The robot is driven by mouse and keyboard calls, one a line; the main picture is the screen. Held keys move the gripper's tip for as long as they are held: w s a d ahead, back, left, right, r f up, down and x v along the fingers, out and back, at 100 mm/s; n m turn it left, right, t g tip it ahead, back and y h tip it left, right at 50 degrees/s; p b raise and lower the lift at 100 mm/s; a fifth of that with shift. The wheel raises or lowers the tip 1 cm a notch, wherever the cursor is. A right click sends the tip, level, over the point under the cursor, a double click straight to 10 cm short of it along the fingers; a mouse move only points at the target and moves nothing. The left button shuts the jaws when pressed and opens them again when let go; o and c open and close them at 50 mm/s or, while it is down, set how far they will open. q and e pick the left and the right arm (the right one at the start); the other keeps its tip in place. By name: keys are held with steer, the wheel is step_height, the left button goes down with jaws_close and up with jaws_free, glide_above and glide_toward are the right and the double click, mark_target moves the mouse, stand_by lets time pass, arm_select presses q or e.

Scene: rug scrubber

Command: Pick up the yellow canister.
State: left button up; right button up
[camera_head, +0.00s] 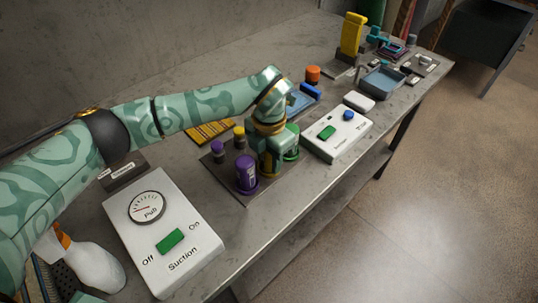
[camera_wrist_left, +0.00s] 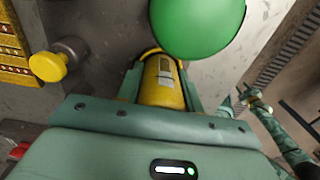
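In the left wrist view the yellow canister (camera_wrist_left: 163,80) stands between the fingers of my left gripper (camera_wrist_left: 161,82). The fingers lie close along both its sides and appear to touch it. Its far end sits at a yellow ring. In the head view my left gripper (camera_head: 270,160) points down over the bench and hides most of the canister. A purple canister (camera_head: 246,172) stands just left of it, and a green canister (camera_head: 292,142) stands close on the right.
A white suction box (camera_head: 180,250) with a gauge is at the front left of the bench. A white box with a blue knob (camera_head: 348,115) is to the right. Purple and yellow knobs (camera_head: 239,132) stand behind the canisters. A spray bottle (camera_head: 95,265) is at lower left.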

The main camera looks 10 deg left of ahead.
arm_select(q)
steer(key=shift+r, duration=0.5)
step_height(320, 180, up, 3)
steer(key=shift+f+p, duration=0.1)
steer(key=shift+p, duration=0.6)
steer(key=s+d+r+p, duration=0.3)
steer(key=s+r, duration=0.6)
steer(key=s, duration=0.4)
steer(key=shift+s, duration=0.35)
